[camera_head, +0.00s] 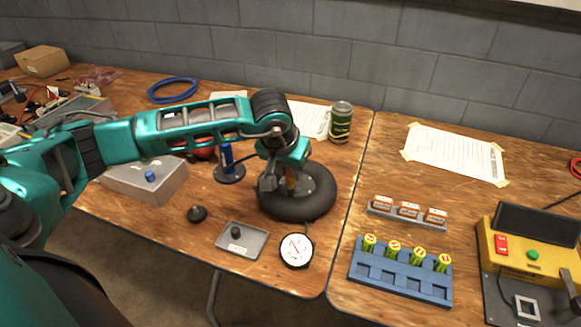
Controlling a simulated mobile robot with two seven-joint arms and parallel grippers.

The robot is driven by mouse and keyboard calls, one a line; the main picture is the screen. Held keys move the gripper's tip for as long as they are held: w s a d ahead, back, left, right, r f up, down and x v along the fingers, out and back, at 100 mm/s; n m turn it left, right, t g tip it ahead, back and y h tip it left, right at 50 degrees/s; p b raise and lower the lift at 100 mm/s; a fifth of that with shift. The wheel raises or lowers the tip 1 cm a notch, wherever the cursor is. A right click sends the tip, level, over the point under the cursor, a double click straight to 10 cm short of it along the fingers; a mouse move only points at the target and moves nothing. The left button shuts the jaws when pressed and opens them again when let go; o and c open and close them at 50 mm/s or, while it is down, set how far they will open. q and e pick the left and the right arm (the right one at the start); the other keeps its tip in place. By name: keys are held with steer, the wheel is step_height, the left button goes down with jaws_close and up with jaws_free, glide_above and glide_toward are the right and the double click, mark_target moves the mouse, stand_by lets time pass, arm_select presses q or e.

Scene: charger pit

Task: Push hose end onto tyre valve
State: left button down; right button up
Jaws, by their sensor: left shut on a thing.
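The black tyre (313,208) lies flat on the wooden table, with a grey hub in its middle. My left gripper (284,184) reaches down over the left part of the hub, its fingers close together. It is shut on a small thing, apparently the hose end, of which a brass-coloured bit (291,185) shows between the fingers. The tyre valve is hidden behind the gripper, so I cannot tell whether the hose end touches it. A round white gauge (297,250) lies in front of the tyre. My right gripper is not in view.
A grey tray (255,243) holding a small black part and a black knob (197,214) lie front left of the tyre. A blue post (227,155) stands behind left. A green can (341,122) stands behind. A blue battery rack (400,283) is at right.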

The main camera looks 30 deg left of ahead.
arm_select(q)
steer(key=shift+f+b, duration=0.75)
steer(key=shift+f, duration=0.2)
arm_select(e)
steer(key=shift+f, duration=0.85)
arm_select(q)
steer(key=c, duration=0.9)
jaws_free()
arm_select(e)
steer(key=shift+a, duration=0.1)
arm_select(q)
steer(key=shift+o, duration=0.2)
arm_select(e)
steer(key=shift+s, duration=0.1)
arm_select(q)
steer(key=p+v, duration=0.1)
steer(key=v, duration=1.2)
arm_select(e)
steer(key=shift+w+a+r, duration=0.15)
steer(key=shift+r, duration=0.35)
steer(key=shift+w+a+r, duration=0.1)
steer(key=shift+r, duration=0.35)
